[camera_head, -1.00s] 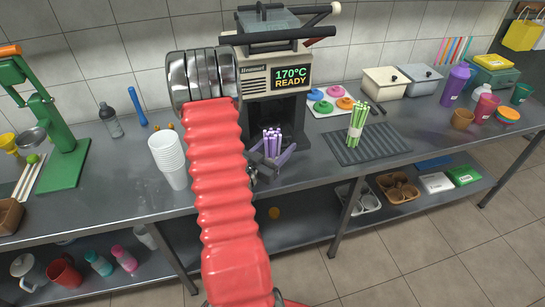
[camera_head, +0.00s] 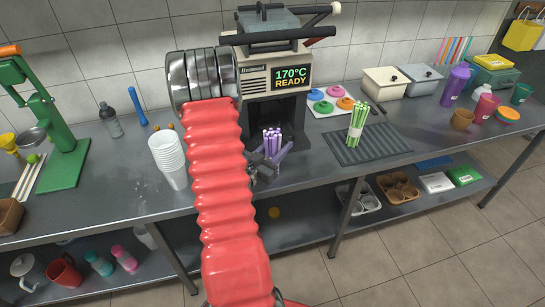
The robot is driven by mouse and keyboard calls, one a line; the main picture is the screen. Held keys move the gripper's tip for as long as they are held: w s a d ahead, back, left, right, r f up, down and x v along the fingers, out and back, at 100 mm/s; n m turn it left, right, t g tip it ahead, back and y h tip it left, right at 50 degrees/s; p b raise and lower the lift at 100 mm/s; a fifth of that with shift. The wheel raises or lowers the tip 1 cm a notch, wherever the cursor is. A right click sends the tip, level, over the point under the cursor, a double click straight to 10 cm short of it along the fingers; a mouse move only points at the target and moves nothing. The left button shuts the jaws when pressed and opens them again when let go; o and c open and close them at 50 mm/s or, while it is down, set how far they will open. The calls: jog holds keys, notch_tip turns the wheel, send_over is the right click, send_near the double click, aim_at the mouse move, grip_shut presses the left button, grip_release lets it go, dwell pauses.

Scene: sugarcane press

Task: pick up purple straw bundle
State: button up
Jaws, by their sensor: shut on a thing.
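The purple straw bundle (camera_head: 272,139) stands upright on the steel counter, in front of the dark opening of the machine. My gripper (camera_head: 272,158) is low around the bundle, its purple-grey fingers shut on it. The lower part of the bundle is hidden behind the fingers. My red ribbed arm covers the counter just to the left of the gripper.
A machine reading "170°C READY" (camera_head: 254,84) stands close behind the bundle. Stacked white cups (camera_head: 167,152) stand left of my arm. A green straw bundle (camera_head: 357,122) stands on a dark ribbed mat (camera_head: 385,143) to the right. The counter between bundle and mat is clear.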

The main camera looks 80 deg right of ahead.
jog(key=shift+c, duration=0.5)
jog(key=shift+r, duration=0.1)
notch_tip(320, 180, up, 10)
dwell(0.5)
jog(key=shift+w, duration=0.1)
dwell(0.4)
